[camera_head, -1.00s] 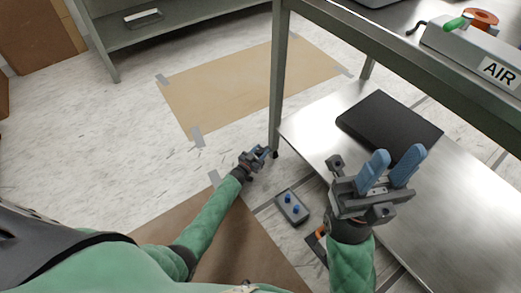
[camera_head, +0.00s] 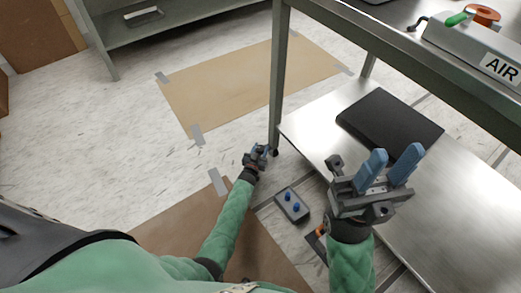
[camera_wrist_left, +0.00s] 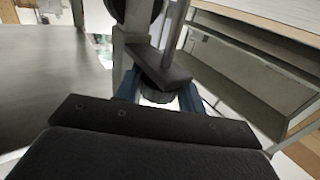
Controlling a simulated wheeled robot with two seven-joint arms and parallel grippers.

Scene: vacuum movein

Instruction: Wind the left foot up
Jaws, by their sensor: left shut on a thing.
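The left foot is the small dark foot (camera_head: 275,153) under the near leg (camera_head: 278,85) of the metal table. In the left wrist view, a dark round foot (camera_wrist_left: 157,95) sits below a grey metal post, between blue fingers. My left gripper (camera_head: 262,152) is low at the floor by this foot, shut on it. The fingers hide part of the foot in the head view. My right gripper (camera_head: 391,168) is raised over the lower shelf, its two blue fingers apart and nothing between them.
The metal lower shelf (camera_head: 455,215) carries a flat black slab (camera_head: 390,122). A grey box with blue knobs (camera_head: 292,205) lies on the floor right of my left arm. Brown taped sheet (camera_head: 245,85) covers the floor beyond. An AIR-labelled unit (camera_head: 470,50) stands on the tabletop.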

